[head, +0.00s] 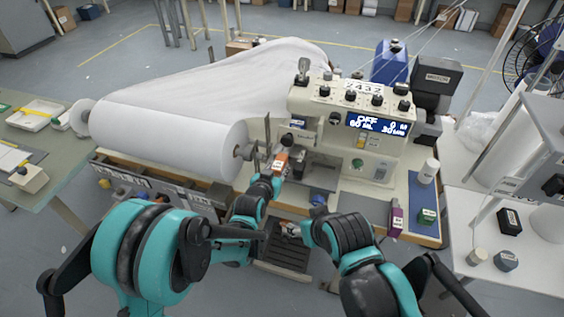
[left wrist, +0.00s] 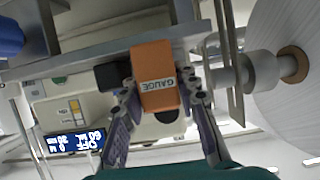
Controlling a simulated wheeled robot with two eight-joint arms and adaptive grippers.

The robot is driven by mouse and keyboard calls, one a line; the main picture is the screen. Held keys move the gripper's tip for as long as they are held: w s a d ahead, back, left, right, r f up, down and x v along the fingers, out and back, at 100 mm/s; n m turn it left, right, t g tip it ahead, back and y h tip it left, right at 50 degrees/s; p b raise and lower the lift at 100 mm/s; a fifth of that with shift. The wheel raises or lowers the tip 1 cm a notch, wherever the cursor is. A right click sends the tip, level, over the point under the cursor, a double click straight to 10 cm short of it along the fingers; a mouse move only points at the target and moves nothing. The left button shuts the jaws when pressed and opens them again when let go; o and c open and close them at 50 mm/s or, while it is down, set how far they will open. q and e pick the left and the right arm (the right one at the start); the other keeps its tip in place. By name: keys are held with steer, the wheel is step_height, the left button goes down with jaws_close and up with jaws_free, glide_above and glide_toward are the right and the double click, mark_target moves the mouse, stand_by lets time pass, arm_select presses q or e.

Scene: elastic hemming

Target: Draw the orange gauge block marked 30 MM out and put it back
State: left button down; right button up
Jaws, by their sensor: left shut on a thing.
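The orange gauge block (head: 281,159) is at the front left of the cream sewing machine (head: 335,112). In the left wrist view the orange block (left wrist: 154,65) stands between the two fingers, with a white label reading GAUGE upside down; no 30 MM mark is legible. My left gripper (head: 276,172) is shut on it; the fingers (left wrist: 160,98) press its two sides. Whether the block's far end is in a slot or free, I cannot tell. My right gripper (head: 291,229) is low over the dark grated tray, away from the block; its fingers are too small to read.
A large white fabric roll (head: 165,140) lies left of the machine, its spindle close to my left gripper. The dark grated tray (head: 283,256) is below.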

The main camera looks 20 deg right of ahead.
arm_select(q)
steer(key=s+a+b, duration=0.2)
steer(key=s+a, duration=0.4)
steer(key=s, duration=0.3)
arm_select(e)
steer(key=shift+f, duration=0.95)
stand_by(0.6)
arm_select(q)
steer(key=shift+a, duration=0.1)
stand_by(0.4)
